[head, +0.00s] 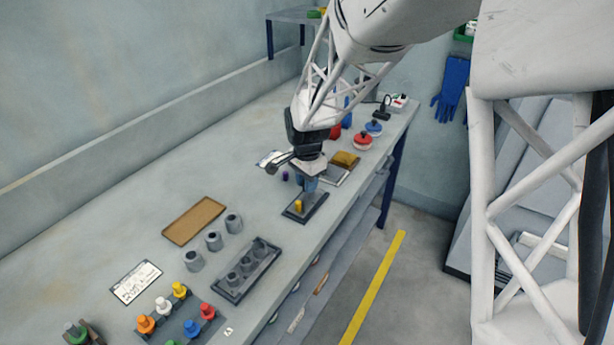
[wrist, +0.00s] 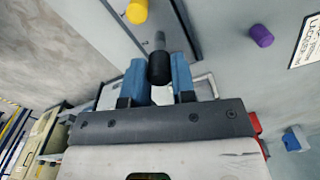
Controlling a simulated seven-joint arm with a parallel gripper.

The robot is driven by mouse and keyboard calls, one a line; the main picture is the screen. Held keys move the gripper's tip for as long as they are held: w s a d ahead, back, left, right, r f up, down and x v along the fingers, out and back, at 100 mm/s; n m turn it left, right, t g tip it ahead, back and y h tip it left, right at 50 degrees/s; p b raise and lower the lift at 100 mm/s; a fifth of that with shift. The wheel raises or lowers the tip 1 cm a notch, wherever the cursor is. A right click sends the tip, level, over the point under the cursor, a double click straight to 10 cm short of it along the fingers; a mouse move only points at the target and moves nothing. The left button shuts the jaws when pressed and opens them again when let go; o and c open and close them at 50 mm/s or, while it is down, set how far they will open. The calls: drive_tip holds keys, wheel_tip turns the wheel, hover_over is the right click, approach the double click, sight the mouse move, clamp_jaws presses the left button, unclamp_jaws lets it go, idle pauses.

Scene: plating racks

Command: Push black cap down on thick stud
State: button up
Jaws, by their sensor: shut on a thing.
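My gripper (head: 311,184) is over the far end of a dark plate (head: 291,214), pointing down. In the wrist view its two blue fingers (wrist: 160,80) are closed on the black cap (wrist: 159,69), one on each side. A grey stud (wrist: 160,40) shows just beyond the cap, in line with it. Whether the cap touches the stud or sits partly on it, I cannot tell. A yellow cap (head: 298,205) stands on the same plate and also shows in the wrist view (wrist: 137,11). The black cap is hidden in the head view.
A purple cap (head: 285,176) lies on the bench beside the plate. A rack with grey cylinders (head: 246,270), loose grey cylinders (head: 214,241) and a brown mat (head: 194,220) are nearer. A yellow-brown item (head: 345,159) and red and blue pieces stand farther back. The bench's right edge is close to the plate.

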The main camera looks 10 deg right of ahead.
drive_tip(key=shift+f, duration=0.4)
drive_tip(key=shift+m, duration=0.3)
idle(1.2)
drive_tip(key=shift+f, duration=1.7)
idle(0.5)
drive_tip(key=o, duration=1)
drive_tip(key=shift+c, duration=0.2)
drive_tip(key=shift+r, duration=0.1)
drive_tip(key=shift+r, duration=3.8)
